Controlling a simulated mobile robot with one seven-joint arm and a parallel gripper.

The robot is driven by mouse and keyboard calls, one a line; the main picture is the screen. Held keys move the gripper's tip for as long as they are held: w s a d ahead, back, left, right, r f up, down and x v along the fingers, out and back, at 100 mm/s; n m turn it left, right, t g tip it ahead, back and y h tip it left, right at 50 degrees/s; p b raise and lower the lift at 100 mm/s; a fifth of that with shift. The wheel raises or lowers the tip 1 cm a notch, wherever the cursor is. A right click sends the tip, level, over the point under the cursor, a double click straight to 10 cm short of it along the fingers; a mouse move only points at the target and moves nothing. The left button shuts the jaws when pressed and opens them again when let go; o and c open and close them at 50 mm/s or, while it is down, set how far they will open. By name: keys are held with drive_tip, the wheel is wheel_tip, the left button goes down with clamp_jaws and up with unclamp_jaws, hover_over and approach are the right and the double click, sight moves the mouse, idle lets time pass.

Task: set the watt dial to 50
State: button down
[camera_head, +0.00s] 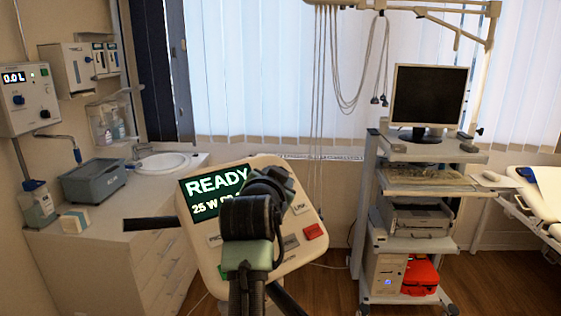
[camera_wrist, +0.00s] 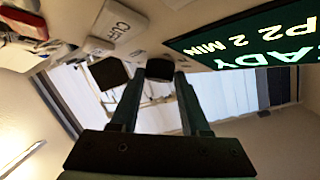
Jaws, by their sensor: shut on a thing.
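A pale tilted control panel (camera_head: 205,262) has a dark screen (camera_head: 205,193) that reads READY, with "25 W" and more text below it, partly covered. My gripper (camera_head: 268,185) is in front of the panel's upper middle and hides the dial in the head view. In the wrist view, the fingers of my gripper (camera_wrist: 160,78) reach up to a round black dial (camera_wrist: 160,68) and are shut on it. The dial's pointer and any scale marks do not show. The screen (camera_wrist: 250,45) also appears upside down in the wrist view, with "P2 2 MIN".
A red button (camera_head: 313,231) and several pale buttons are on the panel near the gripper. A counter with a sink (camera_head: 162,162) and a grey bin (camera_head: 93,181) stands at left. A trolley with a monitor (camera_head: 429,97) stands at right, with a bed edge beyond it.

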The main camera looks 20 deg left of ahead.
drive_tip(key=m+h, duration=0.1)
drive_tip(key=m, duration=0.1)
drive_tip(key=m+g+h+p, duration=0.1)
drive_tip(key=h, duration=0.1)
drive_tip(key=a+r+m+g+h+p, duration=0.1)
drive_tip(key=m, duration=0.1)
drive_tip(key=shift+w+m+h, duration=0.1)
drive_tip(key=shift+m+h, duration=0.2)
drive_tip(key=shift+m+g+h+p, duration=0.6)
drive_tip(key=shift+m+g+p, duration=0.25)
drive_tip(key=shift+m, duration=0.25)
drive_tip(key=shift+w+f+g, duration=0.1)
drive_tip(key=shift+g, duration=0.15)
drive_tip(key=shift+c, duration=1.9)
unclamp_jaws()
drive_tip(key=b+v, duration=0.5)
drive_tip(key=v, duration=0.8)
drive_tip(key=shift+a, duration=0.2)
